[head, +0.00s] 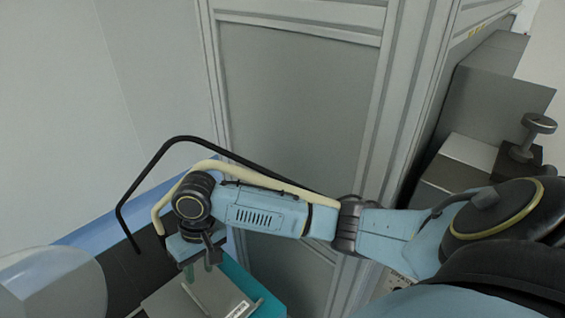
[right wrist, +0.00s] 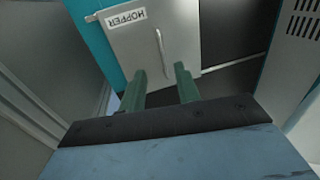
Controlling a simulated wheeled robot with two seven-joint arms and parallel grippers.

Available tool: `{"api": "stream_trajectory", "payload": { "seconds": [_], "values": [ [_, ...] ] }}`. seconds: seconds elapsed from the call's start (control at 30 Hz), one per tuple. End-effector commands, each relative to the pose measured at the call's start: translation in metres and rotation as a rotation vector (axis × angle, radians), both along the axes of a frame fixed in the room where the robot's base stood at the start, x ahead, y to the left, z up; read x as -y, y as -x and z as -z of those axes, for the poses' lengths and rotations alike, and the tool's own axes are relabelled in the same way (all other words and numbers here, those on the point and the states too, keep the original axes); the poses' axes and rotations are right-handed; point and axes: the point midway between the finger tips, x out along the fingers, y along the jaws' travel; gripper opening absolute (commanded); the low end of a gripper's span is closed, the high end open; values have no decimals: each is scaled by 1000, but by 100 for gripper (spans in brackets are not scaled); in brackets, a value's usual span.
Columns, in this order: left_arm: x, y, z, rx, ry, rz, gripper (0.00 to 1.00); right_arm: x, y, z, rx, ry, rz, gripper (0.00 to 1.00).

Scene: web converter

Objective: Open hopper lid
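The hopper lid (head: 172,303) is a flat grey panel at the bottom of the head view, beside a teal surface (head: 264,288). In the right wrist view the lid (right wrist: 192,30) carries a white "HOPPER" label (right wrist: 126,17) and a thin bar handle (right wrist: 161,50). The lid looks flat and shut. My right gripper (head: 204,275) points down over the lid. In the right wrist view its two green fingers (right wrist: 160,70) are apart with nothing between them; the handle shows just beyond them, with no clear contact. My left gripper is not in view.
A black tube rail (head: 150,165) arches behind my right gripper. A tall grey cabinet (head: 290,95) stands behind my right arm. Grey machine blocks with a knob (head: 538,124) are at the right. A rounded translucent grey shape (head: 50,285) fills the lower left.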

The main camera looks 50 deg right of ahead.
Motion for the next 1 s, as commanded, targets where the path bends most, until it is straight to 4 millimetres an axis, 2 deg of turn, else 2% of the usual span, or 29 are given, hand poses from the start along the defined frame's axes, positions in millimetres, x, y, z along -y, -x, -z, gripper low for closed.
{"api": "stream_trajectory", "payload": {
  "seconds": [0.03, 0.1, 0.2, 0.6, 1.0],
  "values": [
    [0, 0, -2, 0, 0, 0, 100, 2, -1, -12, 3, -1, 0, 32],
    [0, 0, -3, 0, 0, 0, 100, 2, 2, -19, 2, -4, -5, 32],
    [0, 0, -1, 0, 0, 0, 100, -8, 13, 3, 24, -30, -30, 32],
    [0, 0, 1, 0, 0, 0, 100, -26, 47, 55, 139, -86, -84, 32],
    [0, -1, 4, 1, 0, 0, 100, -19, 91, 99, 234, -62, -92, 32]
  ]
}}
